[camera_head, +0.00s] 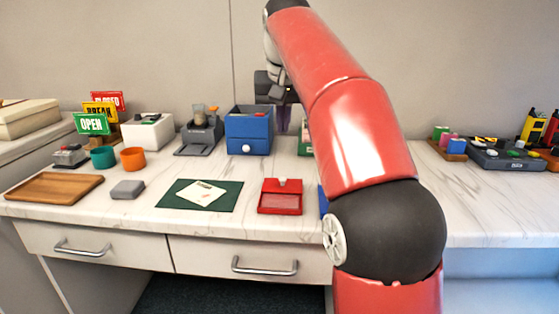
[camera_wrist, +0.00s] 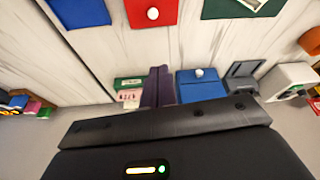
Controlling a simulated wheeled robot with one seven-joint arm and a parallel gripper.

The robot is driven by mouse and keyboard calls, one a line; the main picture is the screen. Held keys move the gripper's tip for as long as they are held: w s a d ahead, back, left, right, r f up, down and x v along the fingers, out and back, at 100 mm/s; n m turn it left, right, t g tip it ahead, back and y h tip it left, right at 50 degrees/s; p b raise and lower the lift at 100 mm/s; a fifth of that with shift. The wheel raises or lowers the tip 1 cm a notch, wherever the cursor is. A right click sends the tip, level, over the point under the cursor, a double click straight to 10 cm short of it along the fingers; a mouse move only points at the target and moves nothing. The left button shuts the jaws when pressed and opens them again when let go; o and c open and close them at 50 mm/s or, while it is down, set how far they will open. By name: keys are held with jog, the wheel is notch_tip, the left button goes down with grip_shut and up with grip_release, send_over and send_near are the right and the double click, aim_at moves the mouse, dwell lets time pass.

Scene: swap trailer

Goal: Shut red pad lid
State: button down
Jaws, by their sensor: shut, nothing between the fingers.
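The red pad (camera_head: 280,208) sits near the front of the counter, right of the green mat. It is a small red box with a paler red area at the front, and a white knob (camera_head: 282,181) stands at its back edge. The lid appears raised at the back, though its exact angle is hard to tell. In the wrist view the red lid (camera_wrist: 139,15) with its white knob shows at the top edge. My gripper (camera_head: 284,127) is shut and empty, above the counter's back, behind and apart from the red pad. Its dark fingers also show in the wrist view (camera_wrist: 158,88).
A blue drawer box (camera_head: 248,146) stands just left of my gripper, and a green box (camera_head: 305,145) is partly hidden by my arm. A dark green mat (camera_head: 170,199) with papers lies left of the pad. A blue item (camera_head: 323,203) is mostly hidden on its right.

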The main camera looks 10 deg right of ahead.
aim_at(283, 182)
jog(key=b+x, duration=0.1)
jog(key=x, duration=0.2)
jog(key=b+x, duration=0.1)
jog(key=x, duration=0.2)
jog(key=b+x, duration=0.2)
jog(key=x, duration=0.2)
jog(key=shift+w, duration=0.35)
jog(key=shift+s+a+f+b, duration=0.15)
jog(key=shift+s+b, duration=0.15)
jog(key=shift+s, duration=0.3)
jog(key=shift+s+a+f+b, duration=0.15)
jog(key=shift+s+b, duration=0.1)
jog(key=shift+s, duration=0.3)
jog(key=shift+s+f, duration=0.15)
jog(key=shift+s, duration=0.55)
jog(key=shift+s, duration=0.1)
